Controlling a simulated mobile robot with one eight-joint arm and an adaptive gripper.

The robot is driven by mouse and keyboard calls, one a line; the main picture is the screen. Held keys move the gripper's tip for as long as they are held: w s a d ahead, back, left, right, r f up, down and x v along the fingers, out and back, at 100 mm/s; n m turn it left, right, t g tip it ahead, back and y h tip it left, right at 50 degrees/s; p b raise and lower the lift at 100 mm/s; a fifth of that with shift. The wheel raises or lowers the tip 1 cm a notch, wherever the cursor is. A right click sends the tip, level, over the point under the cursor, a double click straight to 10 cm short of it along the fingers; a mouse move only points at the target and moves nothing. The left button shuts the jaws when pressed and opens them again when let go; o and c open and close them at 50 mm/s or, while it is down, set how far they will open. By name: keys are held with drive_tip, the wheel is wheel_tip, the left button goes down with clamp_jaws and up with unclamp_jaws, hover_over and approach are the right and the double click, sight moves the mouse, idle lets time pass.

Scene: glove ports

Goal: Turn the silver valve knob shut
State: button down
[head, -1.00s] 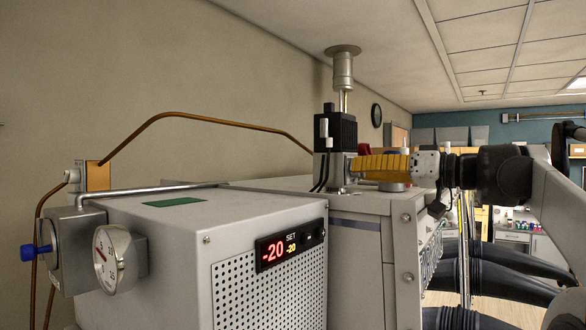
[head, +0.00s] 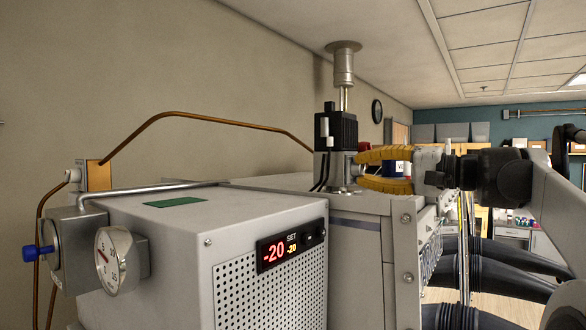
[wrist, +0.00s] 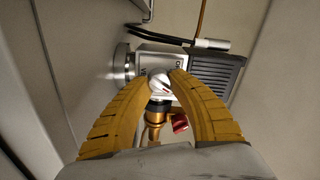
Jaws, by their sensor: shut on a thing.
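The silver valve knob (wrist: 161,83) is a small round piece between my fingertips in the wrist view. It sits in front of a silver valve block (wrist: 150,62) with a dark ribbed housing on its right side. My gripper (wrist: 162,76) has curved yellow fingers and is shut on the knob. In the head view my gripper (head: 360,171) reaches from the right to the foot of the black box (head: 336,132) on the cabinet. Its fingers show one above the other there. The knob is hidden or too small to make out in the head view.
Below the knob are a brass fitting (wrist: 154,118) and a red part (wrist: 180,123). Pale panels flank my fingers in the wrist view. A grey chiller box (head: 270,225) with a gauge (head: 118,262) stands in front. Black glove sleeves (head: 500,280) lie at right.

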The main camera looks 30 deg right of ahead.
drive_tip(key=shift+r+m, duration=0.1)
drive_tip(key=shift+m, duration=1.5)
drive_tip(key=c, duration=1.1)
unclamp_jaws()
drive_tip(key=shift+c, duration=0.2)
drive_tip(key=v, duration=1.2)
drive_tip(key=shift+d, duration=0.1)
